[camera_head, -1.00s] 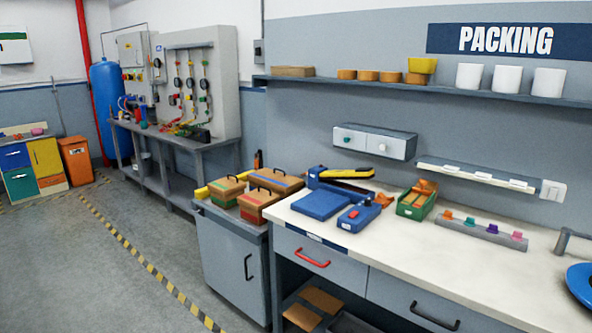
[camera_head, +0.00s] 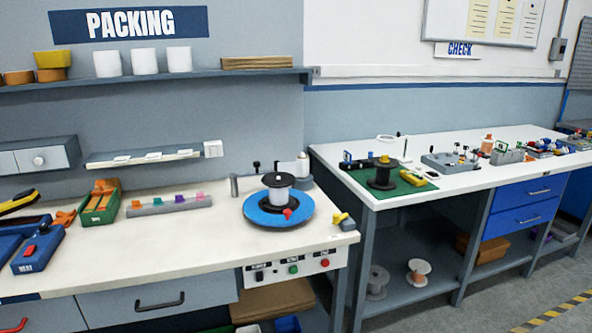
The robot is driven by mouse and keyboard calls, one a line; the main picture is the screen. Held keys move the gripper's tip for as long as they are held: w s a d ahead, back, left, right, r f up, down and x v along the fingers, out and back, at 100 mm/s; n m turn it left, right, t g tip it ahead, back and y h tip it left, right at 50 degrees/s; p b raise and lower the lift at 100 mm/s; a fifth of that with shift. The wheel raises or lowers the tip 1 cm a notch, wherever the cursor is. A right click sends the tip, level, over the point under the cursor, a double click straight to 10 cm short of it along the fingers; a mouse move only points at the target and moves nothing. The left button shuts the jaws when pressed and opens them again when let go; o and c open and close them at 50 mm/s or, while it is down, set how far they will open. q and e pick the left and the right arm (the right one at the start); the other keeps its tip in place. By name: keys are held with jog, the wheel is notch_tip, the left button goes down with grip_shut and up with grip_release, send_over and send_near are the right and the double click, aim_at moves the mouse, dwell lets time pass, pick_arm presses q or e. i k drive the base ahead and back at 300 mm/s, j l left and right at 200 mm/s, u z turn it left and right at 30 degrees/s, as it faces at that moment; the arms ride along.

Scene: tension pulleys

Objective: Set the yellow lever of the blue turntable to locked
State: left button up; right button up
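The blue turntable (camera_head: 252,212) is a round disc near the right end of the white packing bench. A white spool with black flanges (camera_head: 279,192) stands upright on it, and a small red part (camera_head: 288,214) shows at the spool's front. A small yellow lever-like part (camera_head: 340,218) sits at the bench's right corner, right of the disc and apart from it. It is too small to tell which setting it is in. Neither of my grippers is in view.
A panel with buttons (camera_head: 295,266) is under the bench's right end. Left of the turntable are a grey strip with coloured pegs (camera_head: 170,205) and a green bin (camera_head: 99,208). The bench front before the turntable is clear. The check bench (camera_head: 440,180) stands to the right.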

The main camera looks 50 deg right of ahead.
aim_at(337, 218)
jog(key=z, duration=1.3)
